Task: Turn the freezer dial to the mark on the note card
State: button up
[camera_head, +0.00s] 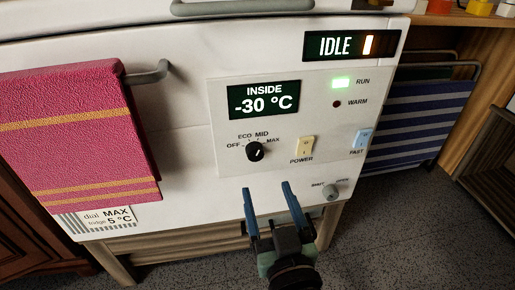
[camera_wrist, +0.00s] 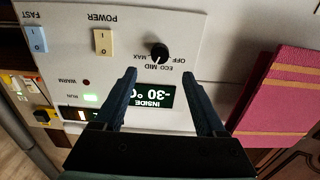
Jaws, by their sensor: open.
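The black freezer dial (camera_head: 254,151) sits on the white control panel, with OFF, ECO, MID and MAX printed around its upper side. Its small pointer mark is too small to read surely. The dial also shows upside down in the wrist view (camera_wrist: 159,53). The note card (camera_head: 107,216) is at the lower left of the white front, partly covered by the pink towel; it reads "dial MAX" and "5 °C". My gripper (camera_head: 267,190) is open and empty, below the dial in the head view. In the wrist view its fingers (camera_wrist: 159,73) point toward the dial, apart from it.
The panel has a yellow POWER switch (camera_head: 305,147), a blue FAST switch (camera_head: 361,139) and an "INSIDE -30 °C" display (camera_head: 264,99). An IDLE display (camera_head: 351,45) is above. The pink towel (camera_head: 80,130) hangs left. A small grey knob (camera_head: 331,191) is lower right.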

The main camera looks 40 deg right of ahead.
aim_at(256, 157)
jog(key=b+x, duration=0.3)
jog(key=x, duration=0.6)
jog(key=shift+w+d+b, duration=0.1)
jog(key=shift+w+b, duration=0.15)
jog(key=shift+b, duration=0.1)
grip_shut()
